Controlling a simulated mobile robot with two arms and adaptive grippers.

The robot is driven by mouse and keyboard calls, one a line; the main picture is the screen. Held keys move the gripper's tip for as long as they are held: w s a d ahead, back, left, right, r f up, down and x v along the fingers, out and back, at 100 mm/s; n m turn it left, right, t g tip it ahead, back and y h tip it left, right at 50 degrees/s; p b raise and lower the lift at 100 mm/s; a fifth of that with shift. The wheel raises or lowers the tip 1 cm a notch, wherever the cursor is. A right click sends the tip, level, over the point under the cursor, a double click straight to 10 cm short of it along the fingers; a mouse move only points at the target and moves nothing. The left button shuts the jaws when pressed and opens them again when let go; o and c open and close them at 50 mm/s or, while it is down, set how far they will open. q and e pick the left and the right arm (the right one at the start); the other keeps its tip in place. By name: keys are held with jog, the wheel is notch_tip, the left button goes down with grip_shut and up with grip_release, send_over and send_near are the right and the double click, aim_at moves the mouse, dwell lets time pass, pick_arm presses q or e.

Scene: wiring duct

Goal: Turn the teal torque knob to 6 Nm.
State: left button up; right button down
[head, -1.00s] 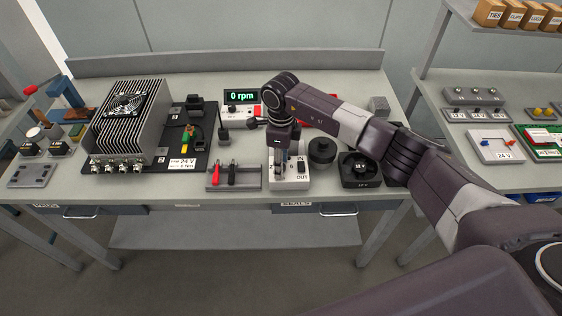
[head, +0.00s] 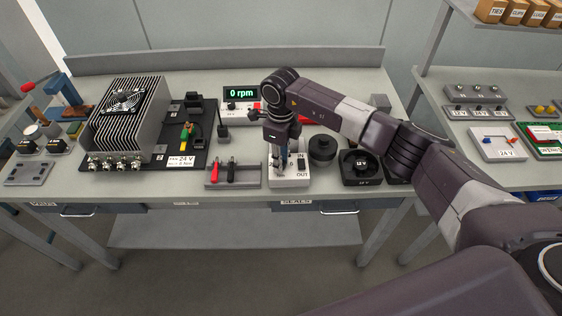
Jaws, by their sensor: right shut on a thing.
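My right gripper (head: 282,163) points down over a white box (head: 292,181) marked IN and OUT, near the front edge of the bench. It is shut on a small teal piece, which I take to be the teal torque knob (head: 284,157). The fingers hide most of it, and I cannot read any scale or setting on it. My left gripper is not in view.
A black round part (head: 321,150) and a black fan (head: 360,168) stand right of the box. A rack with red and black probes (head: 232,175) is to its left. Behind is an rpm display (head: 241,94) reading 0. A large finned unit (head: 128,118) stands further left.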

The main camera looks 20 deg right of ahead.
jog(key=m+b, duration=0.2)
jog(key=m, duration=0.3)
jog(key=shift+w+m, duration=0.1)
jog(key=shift+m, duration=0.2)
jog(key=m+b, duration=0.2)
jog(key=m, duration=0.3)
jog(key=shift+r+m, duration=0.1)
jog(key=shift+m, duration=0.3)
jog(key=c, duration=1.7)
grip_release()
notch_tip(320, 180, up, 12)
jog(key=shift+f, duration=0.1)
